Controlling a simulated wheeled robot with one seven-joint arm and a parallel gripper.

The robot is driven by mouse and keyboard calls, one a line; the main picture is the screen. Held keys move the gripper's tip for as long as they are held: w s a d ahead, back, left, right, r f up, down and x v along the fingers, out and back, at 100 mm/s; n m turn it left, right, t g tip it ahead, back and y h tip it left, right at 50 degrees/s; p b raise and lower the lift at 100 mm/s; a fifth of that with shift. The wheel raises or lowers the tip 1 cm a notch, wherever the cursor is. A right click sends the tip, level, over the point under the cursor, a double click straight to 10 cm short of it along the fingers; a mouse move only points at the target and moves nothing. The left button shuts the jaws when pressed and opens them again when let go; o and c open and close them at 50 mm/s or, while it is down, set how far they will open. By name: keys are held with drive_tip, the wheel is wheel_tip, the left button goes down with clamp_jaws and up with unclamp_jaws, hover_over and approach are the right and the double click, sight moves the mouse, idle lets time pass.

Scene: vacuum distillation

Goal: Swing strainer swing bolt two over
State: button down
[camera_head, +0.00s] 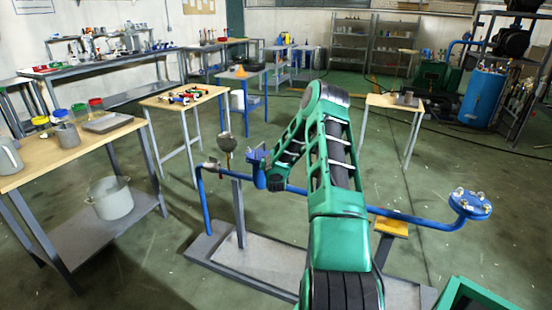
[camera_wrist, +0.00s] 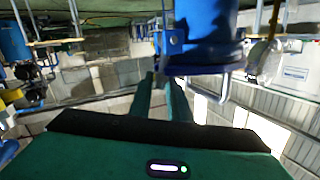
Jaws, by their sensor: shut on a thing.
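The blue strainer (camera_head: 259,168) sits on a blue pipe run left of my arm in the head view. In the wrist view, which looks upside down, its blue body and flange (camera_wrist: 203,40) fill the top middle. A pale bent metal rod (camera_wrist: 225,90) hangs at the flange, and a thin swing bolt (camera_wrist: 157,42) shows at its left side. My gripper (camera_wrist: 160,78) has its two green fingers close together at the flange's left edge, shut on what looks like a swing bolt; the contact is partly hidden. In the head view my arm hides the fingertips.
A blue flange with bolts (camera_head: 470,204) ends the pipe at right. Wooden-topped tables with a grey pot (camera_head: 110,198) are at left. A small table (camera_head: 394,102) stands behind. Floor between them is clear.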

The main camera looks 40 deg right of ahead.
drive_tip(key=shift+w+a+r+n+g, duration=0.1)
drive_tip(key=shift+w+a+n+g, duration=0.2)
drive_tip(key=shift+w+n, duration=0.25)
drive_tip(key=shift+w+a+n+g, duration=0.15)
drive_tip(key=shift+w+n+g, duration=0.15)
drive_tip(key=shift+n, duration=0.35)
drive_tip(key=c, duration=1.9)
unclamp_jaws()
drive_tip(key=v, duration=1)
drive_tip(key=shift+s+a+r, duration=0.15)
drive_tip(key=shift+s+r, duration=0.05)
